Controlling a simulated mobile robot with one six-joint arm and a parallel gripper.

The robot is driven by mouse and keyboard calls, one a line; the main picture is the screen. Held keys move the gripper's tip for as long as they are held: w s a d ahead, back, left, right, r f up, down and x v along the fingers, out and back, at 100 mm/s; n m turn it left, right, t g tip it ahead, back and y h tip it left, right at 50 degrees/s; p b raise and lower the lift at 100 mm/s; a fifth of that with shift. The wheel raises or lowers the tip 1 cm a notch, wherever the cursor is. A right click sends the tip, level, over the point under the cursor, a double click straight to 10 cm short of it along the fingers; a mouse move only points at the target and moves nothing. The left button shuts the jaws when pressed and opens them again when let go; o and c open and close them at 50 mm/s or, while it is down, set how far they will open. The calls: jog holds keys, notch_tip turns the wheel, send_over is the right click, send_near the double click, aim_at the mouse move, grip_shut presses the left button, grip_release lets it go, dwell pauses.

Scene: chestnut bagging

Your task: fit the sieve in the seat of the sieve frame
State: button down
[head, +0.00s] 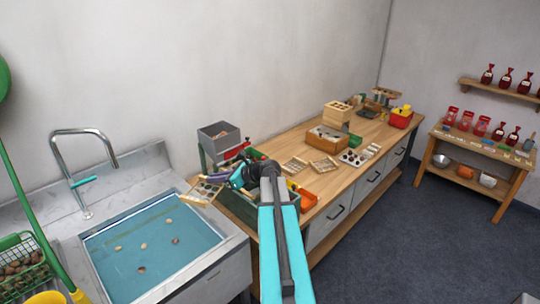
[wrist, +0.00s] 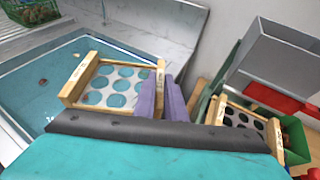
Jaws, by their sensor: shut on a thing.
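My gripper (head: 222,178) is shut on a wooden-rimmed sieve (head: 188,197) by one side and holds it at the sink's right edge. In the wrist view the purple fingers (wrist: 163,88) grip the rim of this sieve (wrist: 73,86), and blue water shows through its large round holes. The sieve frame (head: 203,158) appears as green posts under a grey hopper (head: 219,136), right of the held sieve and apart from it. A second wooden sieve with dark holes (wrist: 226,100) is beside the green post in the wrist view. The seat is not clearly visible.
The sink (head: 150,245) holds water and several chestnuts, with a tap (head: 88,132) behind. The workbench (head: 345,185) carries wooden trays (head: 295,165), an orange bin (head: 307,198) and a wooden box (head: 327,137). A side table (head: 480,150) with red jars stands at far right.

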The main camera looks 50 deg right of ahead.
jog(key=s+d+m+h+p, duration=0.1)
jog(key=s+d+m+h, duration=0.1)
jog(key=d, duration=1)
jog(key=s+d+r+m+h+p, duration=0.1)
jog(key=s+d, duration=0.4)
jog(key=d, duration=0.7)
jog(key=m+h+p, duration=0.1)
jog(key=m+h, duration=0.1)
jog(key=shift+s+t+h, duration=0.4)
jog(key=shift+a+f, duration=0.1)
jog(key=shift+f, duration=0.05)
notch_tip(320, 180, down, 6)
jog(key=b, duration=0.3)
jog(key=shift+f+b, duration=0.65)
jog(key=shift+b, duration=0.25)
